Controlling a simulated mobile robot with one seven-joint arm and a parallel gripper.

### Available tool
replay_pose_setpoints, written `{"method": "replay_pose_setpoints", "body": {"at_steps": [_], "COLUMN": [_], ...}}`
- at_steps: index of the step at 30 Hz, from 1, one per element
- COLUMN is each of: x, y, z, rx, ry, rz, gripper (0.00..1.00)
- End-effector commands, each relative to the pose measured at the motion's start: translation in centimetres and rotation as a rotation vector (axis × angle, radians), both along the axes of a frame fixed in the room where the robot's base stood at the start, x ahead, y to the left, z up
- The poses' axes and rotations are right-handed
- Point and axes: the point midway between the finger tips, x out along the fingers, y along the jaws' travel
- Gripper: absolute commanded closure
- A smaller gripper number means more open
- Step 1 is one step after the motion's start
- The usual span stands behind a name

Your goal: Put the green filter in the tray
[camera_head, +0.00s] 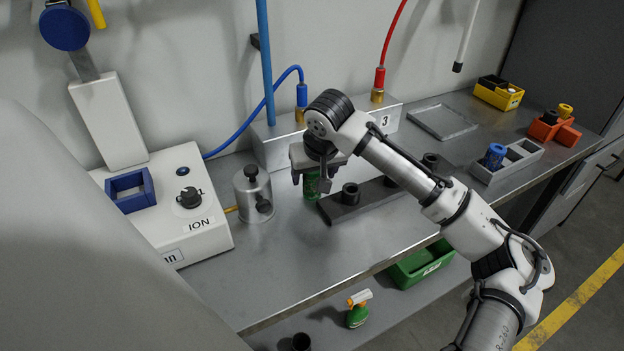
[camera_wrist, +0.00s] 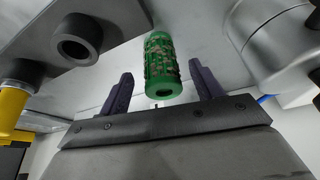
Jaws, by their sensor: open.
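The green filter (camera_wrist: 160,60) is a textured green cylinder with a dark hole in its end. In the head view the green filter (camera_head: 310,188) stands upright on the steel bench, partly hidden by my gripper (camera_head: 311,177). My gripper (camera_wrist: 166,75) is open, with one finger on each side of the filter and a gap to both in the wrist view. A grey compartment tray (camera_head: 507,171) stands at the right of the bench with a blue filter (camera_head: 494,156) in it. A flat, empty metal tray (camera_head: 442,121) lies at the back.
A dark bar with round black sockets (camera_head: 345,210) lies right of the filter. A metal canister (camera_head: 253,193) and the ION machine (camera_head: 190,215) stand left. A manifold box (camera_head: 280,145) is behind. Yellow (camera_head: 498,95) and orange bins (camera_head: 553,130) stand far right. The front bench is clear.

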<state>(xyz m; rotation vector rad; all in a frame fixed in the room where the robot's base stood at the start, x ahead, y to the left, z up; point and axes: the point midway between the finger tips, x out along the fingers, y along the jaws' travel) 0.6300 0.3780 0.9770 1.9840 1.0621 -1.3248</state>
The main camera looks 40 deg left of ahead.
Motion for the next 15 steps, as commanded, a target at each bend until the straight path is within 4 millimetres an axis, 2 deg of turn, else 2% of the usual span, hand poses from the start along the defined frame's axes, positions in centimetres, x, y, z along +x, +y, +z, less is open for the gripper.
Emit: {"method": "replay_pose_setpoints", "body": {"at_steps": [9, 15], "x": [0.7, 0.8], "y": [1.3, 1.5], "z": [-3.7, -4.2], "rx": [-0.003, 0.0], "ry": [0.001, 0.0], "rz": [0.0, 0.0], "gripper": [0.35, 0.35]}}
